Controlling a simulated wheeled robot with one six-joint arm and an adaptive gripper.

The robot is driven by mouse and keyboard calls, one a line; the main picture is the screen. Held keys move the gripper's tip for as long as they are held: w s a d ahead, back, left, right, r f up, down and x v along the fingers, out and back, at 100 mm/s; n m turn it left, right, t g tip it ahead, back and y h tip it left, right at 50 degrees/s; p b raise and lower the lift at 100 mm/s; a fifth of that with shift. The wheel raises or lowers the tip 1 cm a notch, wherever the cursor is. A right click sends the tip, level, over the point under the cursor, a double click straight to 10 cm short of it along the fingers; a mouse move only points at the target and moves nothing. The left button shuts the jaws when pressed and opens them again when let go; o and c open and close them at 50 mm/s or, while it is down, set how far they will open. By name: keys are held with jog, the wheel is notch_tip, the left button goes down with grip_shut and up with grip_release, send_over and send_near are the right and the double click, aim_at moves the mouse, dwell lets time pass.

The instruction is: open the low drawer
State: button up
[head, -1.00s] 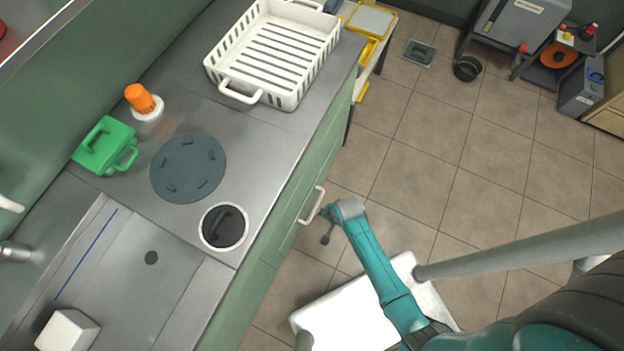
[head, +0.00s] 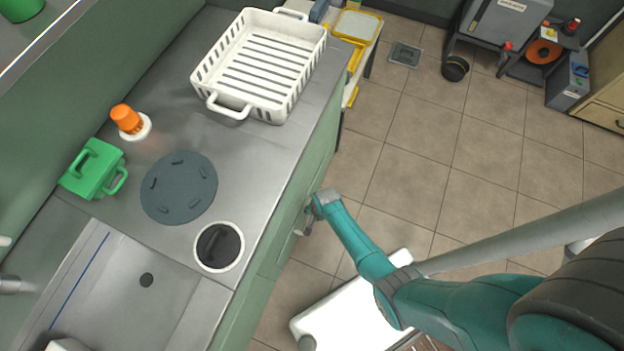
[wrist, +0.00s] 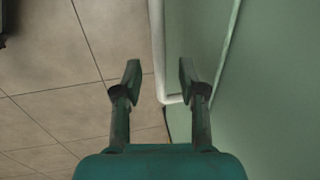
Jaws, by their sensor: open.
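The low drawer is in the green cabinet front under the steel counter; its green face (wrist: 203,30) fills the upper middle of the wrist view. Its pale bar handle (wrist: 157,45) runs down that view and bends in toward the face at its lower end. My gripper (wrist: 160,65) is open and empty, with one fingertip on each side of the handle in the picture. I cannot tell whether the fingers touch it or how far beyond them it lies. In the head view my gripper (head: 305,226) is beside the cabinet front and mostly covers the handle.
The counter holds a white slatted basket (head: 285,105), an orange-capped item (head: 127,118), a green handled box (head: 93,168), a dark disc (head: 178,188) and a round opening (head: 219,246). A white surface (head: 350,318) stands low nearby. Tiled floor (head: 420,160) is clear to the right.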

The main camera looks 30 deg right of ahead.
aim_at(311, 217)
jog(key=shift+w+a+f, duration=0.1)
jog(key=shift+w+f, duration=0.05)
jog(key=shift+f, duration=0.6)
jog(key=shift+w+a+f, duration=0.1)
jog(key=shift+f, duration=0.65)
grip_shut()
